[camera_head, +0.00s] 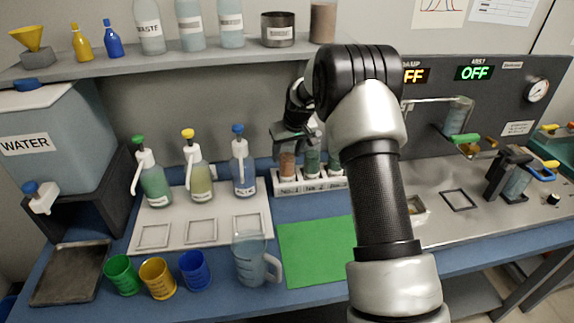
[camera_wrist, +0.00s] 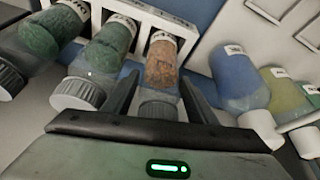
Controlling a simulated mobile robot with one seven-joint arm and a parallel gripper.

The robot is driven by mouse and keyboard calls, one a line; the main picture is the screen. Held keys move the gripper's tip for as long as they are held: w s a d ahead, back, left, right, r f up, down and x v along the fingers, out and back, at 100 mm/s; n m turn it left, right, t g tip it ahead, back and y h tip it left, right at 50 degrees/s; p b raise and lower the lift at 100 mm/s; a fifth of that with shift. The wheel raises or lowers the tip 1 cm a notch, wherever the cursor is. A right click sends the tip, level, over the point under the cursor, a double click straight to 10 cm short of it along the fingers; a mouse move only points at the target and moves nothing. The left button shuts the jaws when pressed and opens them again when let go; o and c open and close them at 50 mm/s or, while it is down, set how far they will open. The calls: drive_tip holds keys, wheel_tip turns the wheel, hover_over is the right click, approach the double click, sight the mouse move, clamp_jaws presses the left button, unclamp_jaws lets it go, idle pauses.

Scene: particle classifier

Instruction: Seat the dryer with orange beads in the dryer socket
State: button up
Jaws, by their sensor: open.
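The dryer with orange beads (camera_head: 287,164) stands at the left end of a white rack (camera_head: 312,188), beside two dryers with green beads (camera_head: 311,161). My gripper (camera_head: 294,140) is over that end of the rack. In the wrist view, my gripper (camera_wrist: 160,80) is open, with one finger on each side of the orange-bead dryer (camera_wrist: 161,62). Contact cannot be told. The dryer's grey cap (camera_wrist: 158,108) is toward the palm and its lower end is in the rack. I cannot tell which fitting at right is the dryer socket; my arm hides part of that area.
Pump bottles (camera_head: 240,170) stand on a white tray (camera_head: 150,240) left of the rack. A green mat (camera_head: 312,250) and a clear jug (camera_head: 252,262) are in front. A shelf (camera_head: 170,60) overhangs behind. At right are a grey panel (camera_head: 535,115) and a black clamp (camera_head: 505,172).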

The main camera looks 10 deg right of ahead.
clamp_jaws()
drive_tip(key=shift+r, duration=0.15)
